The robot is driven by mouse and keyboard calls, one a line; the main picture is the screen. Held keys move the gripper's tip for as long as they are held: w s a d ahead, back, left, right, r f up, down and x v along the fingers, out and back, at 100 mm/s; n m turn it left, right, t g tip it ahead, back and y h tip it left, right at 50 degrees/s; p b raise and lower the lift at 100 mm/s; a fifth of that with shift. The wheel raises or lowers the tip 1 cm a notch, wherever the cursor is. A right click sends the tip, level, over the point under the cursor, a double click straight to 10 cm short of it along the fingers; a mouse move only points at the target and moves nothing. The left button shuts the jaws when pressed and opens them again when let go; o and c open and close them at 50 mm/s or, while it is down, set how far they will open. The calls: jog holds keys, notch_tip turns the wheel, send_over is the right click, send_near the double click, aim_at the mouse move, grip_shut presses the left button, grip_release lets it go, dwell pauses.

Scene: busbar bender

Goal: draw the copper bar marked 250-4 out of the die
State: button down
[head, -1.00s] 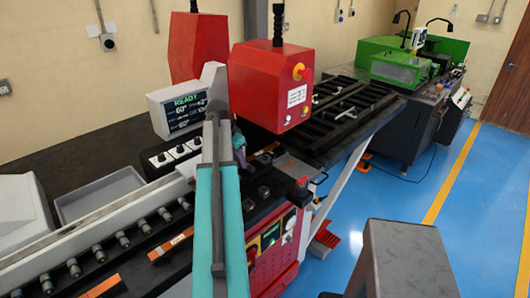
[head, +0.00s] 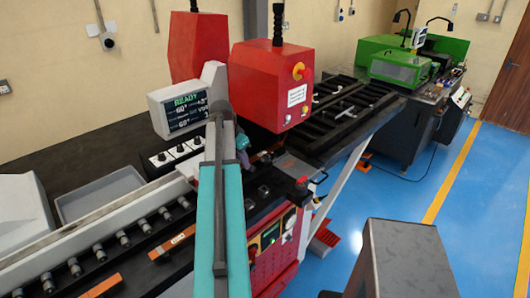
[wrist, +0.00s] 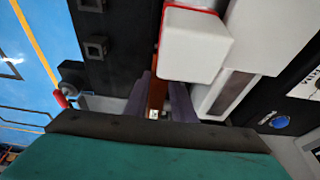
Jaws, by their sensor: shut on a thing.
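The copper bar (wrist: 157,92) shows in the wrist view as a narrow orange strip between my two fingers. A small pale label (wrist: 153,114) is on its near end, too small to read. My gripper (wrist: 161,98) is shut on the bar, one dark finger on each side. The bar's far end runs up beside a white block with a red edge (wrist: 195,45), and whether it is inside the die cannot be seen. In the head view my gripper (head: 242,143) is small and partly behind my arm, below the red bender head (head: 268,85), and the bar is not clear there.
A screen (head: 183,108) reading READY and 60° stands left of my arm. Orange strips (head: 172,243) lie on the front bed near a row of metal rollers (head: 122,238). A dark slatted table (head: 345,110) extends right, with blue floor (head: 420,190) open beyond.

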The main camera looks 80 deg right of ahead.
jog(key=shift+s+a+p, duration=0.25)
jog(key=shift+s+a, duration=1)
jog(key=shift+s, duration=0.7)
jog(key=shift+s+a+p, duration=0.2)
jog(key=shift+s+a, duration=1.1)
jog(key=shift+s, duration=0.7)
jog(key=shift+s+a+p, duration=0.25)
jog(key=shift+s+a, duration=1)
jog(key=shift+s, duration=0.7)
jog(key=shift+r, duration=0.1)
jog(key=shift+r+p, duration=1.55)
jog(key=shift+r, duration=0.9)
